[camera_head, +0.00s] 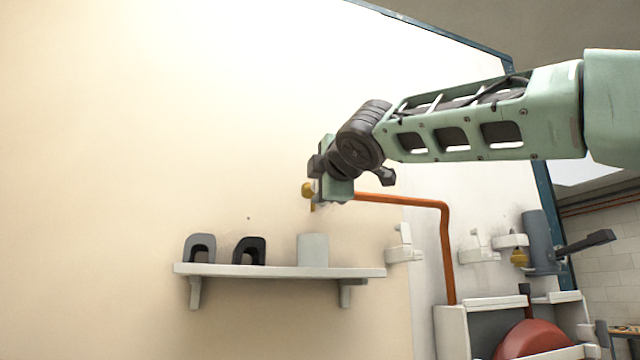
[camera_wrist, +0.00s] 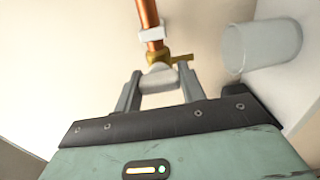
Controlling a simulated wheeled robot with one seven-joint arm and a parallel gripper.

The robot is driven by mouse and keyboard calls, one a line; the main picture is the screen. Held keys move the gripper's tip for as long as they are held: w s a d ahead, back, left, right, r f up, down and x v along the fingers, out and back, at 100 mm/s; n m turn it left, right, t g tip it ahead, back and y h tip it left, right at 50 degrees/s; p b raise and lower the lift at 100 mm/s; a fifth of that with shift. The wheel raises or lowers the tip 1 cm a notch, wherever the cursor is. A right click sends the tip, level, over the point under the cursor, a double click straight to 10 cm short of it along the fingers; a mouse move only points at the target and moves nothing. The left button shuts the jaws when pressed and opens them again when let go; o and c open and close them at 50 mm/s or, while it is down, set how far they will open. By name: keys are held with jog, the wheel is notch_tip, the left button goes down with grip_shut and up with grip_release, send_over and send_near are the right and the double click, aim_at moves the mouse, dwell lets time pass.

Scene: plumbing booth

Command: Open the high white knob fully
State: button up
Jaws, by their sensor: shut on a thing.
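The white knob (camera_wrist: 159,77) sits on a brass valve (camera_wrist: 160,58) at the end of a copper pipe (camera_wrist: 148,16) in the wrist view. My gripper (camera_wrist: 160,71) has one finger on each side of the knob and is shut on it. In the head view my gripper (camera_head: 316,178) is at the wall, at the left end of the copper pipe (camera_head: 405,199). A bit of the brass valve (camera_head: 307,190) shows beside it. The knob is hidden there behind my gripper, so its turn angle cannot be told.
A wall shelf (camera_head: 280,271) below holds a grey arch-shaped piece (camera_head: 200,247), a black one (camera_head: 249,250) and a pale cylinder (camera_head: 313,249). White brackets (camera_head: 404,245) and a grey cylinder (camera_head: 538,240) stand to the right. The wall at left is clear.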

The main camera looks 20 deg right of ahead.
jog(key=o, duration=1)
jog(key=shift+s+b, duration=4.85)
jog(key=shift+s, duration=3.85)
jog(key=shift+a+f, duration=0.1)
jog(key=shift+f, duration=0.05)
